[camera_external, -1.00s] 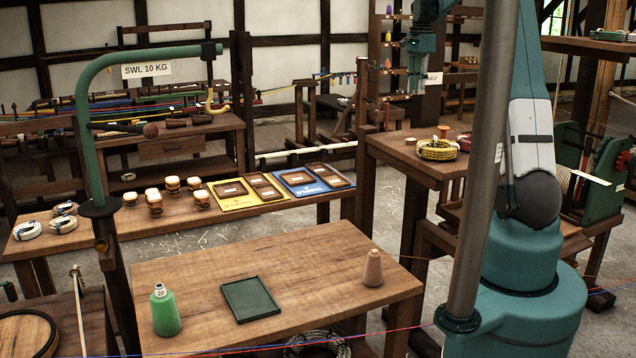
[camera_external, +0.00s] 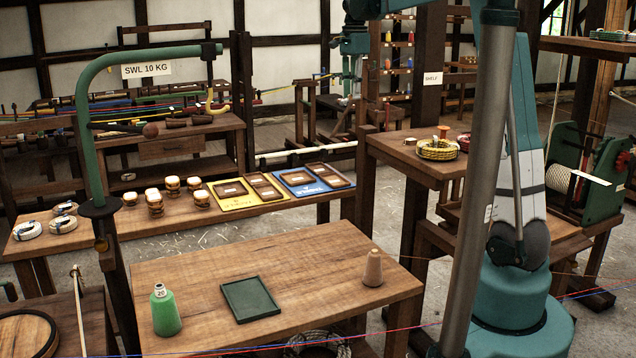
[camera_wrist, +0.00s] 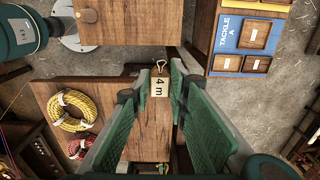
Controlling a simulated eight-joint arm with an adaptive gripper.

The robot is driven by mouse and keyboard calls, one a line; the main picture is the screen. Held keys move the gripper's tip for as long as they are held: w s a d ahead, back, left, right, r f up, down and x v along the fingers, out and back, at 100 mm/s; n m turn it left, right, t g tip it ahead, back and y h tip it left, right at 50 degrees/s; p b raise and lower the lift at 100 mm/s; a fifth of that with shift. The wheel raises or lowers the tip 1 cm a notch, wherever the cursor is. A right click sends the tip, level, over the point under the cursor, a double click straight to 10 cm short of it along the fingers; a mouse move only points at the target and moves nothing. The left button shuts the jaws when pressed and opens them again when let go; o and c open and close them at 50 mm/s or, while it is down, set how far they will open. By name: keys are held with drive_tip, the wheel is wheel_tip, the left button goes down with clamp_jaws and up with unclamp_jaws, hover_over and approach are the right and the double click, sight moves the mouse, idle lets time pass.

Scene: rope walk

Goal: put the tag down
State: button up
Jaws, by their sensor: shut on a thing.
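My gripper (camera_wrist: 160,90) is shut on a small tan tag (camera_wrist: 159,87) marked "4 m" with a metal loop at its end. The tag sits between the green fingertips in the wrist view, high in the air. In the external view my gripper (camera_external: 350,85) hangs in front of the back wall, left of the shelf stand; the tag cannot be made out there.
The shelf stand (camera_external: 400,150) holds a yellow rope coil (camera_external: 437,150) and a red coil (camera_external: 465,142).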

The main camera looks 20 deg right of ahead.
drive_tip(key=b, duration=0.8)
hover_over(311, 253)
wheel_tip(311, 253, down, 43)
drive_tip(key=shift+f, duration=0.15)
drive_tip(key=shift+w+d+f, duration=0.1)
drive_tip(key=shift+f+b, duration=0.4)
drive_tip(key=shift+f, duration=2.6)
drive_tip(key=shift+f+b, duration=0.35)
drive_tip(key=shift+f, duration=1.55)
drive_tip(key=shift+f, duration=0.15)
drive_tip(key=o, duration=0.6)
